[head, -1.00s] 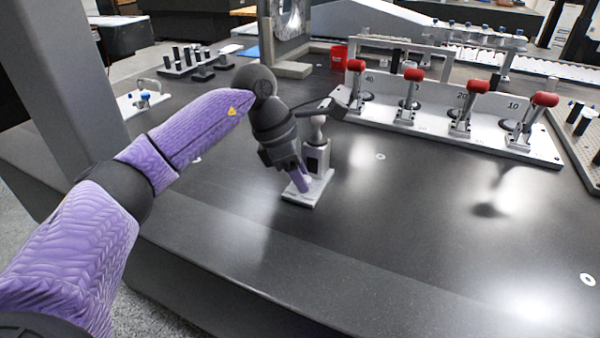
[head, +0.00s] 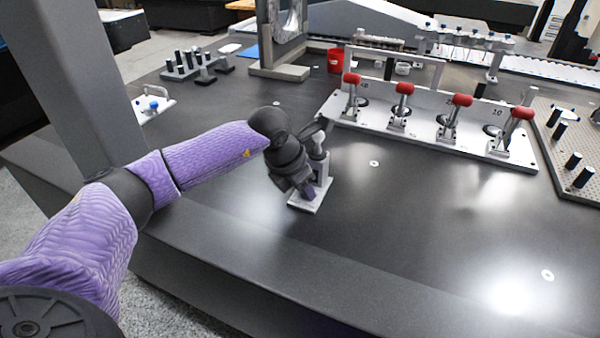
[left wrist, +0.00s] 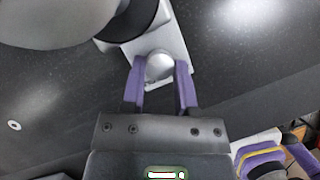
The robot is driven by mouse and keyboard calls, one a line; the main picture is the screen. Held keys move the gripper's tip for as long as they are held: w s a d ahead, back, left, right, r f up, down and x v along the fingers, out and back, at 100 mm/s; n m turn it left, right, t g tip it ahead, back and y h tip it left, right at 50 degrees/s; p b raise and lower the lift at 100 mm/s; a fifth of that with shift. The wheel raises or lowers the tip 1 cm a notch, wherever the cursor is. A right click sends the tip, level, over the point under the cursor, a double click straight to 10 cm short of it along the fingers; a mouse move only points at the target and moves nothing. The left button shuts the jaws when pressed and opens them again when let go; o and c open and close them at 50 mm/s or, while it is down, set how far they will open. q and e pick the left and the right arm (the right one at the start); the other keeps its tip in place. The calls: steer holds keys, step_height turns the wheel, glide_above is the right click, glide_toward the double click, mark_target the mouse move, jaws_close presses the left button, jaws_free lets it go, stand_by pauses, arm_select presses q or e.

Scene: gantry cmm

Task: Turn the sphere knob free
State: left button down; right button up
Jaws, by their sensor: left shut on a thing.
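The sphere stand has a pale base plate (head: 304,207) on the dark table, with a dark upright post (head: 322,168) and a light stem (head: 317,145) above it. In the left wrist view, a rounded silver knob (left wrist: 160,66) sits between my purple fingers, over the pale plate (left wrist: 162,30). My left gripper (left wrist: 160,80) is shut on this knob. In the head view, the gripper (head: 311,188) is low at the front of the stand, and its body hides the knob. A large pale rounded form (left wrist: 55,18) fills the upper left of the wrist view, close to the camera. My right gripper is not in view.
A white fixture (head: 425,135) with several red-handled clamps stands behind and to the right. A red cup (head: 335,60) is at the back. A pegged board (head: 570,150) is at the far right. The table to the right and front of the stand is clear.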

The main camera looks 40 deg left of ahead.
arm_select(q)
steer(key=n+p, duration=0.1)
steer(key=n+y+p, duration=0.1)
steer(key=shift+d+r+n, duration=0.15)
steer(key=shift+r+n, duration=0.15)
steer(key=shift+n, duration=0.1)
steer(key=n+y+p, duration=0.1)
steer(key=n+p, duration=0.2)
steer(key=shift+d+n, duration=0.1)
steer(key=shift+n, duration=0.2)
steer(key=shift+f+n+y+p, duration=0.2)
steer(key=shift+n+y+p, duration=0.4)
steer(key=shift+n, duration=0.6)
steer(key=shift+f, duration=0.1)
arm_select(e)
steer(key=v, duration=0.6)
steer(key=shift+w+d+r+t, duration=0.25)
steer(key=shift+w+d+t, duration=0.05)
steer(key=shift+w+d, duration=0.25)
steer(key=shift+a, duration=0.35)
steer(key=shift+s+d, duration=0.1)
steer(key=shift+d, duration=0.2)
arm_select(q)
steer(key=c, duration=0.7)
jaws_free()
steer(key=shift+o, duration=0.2)
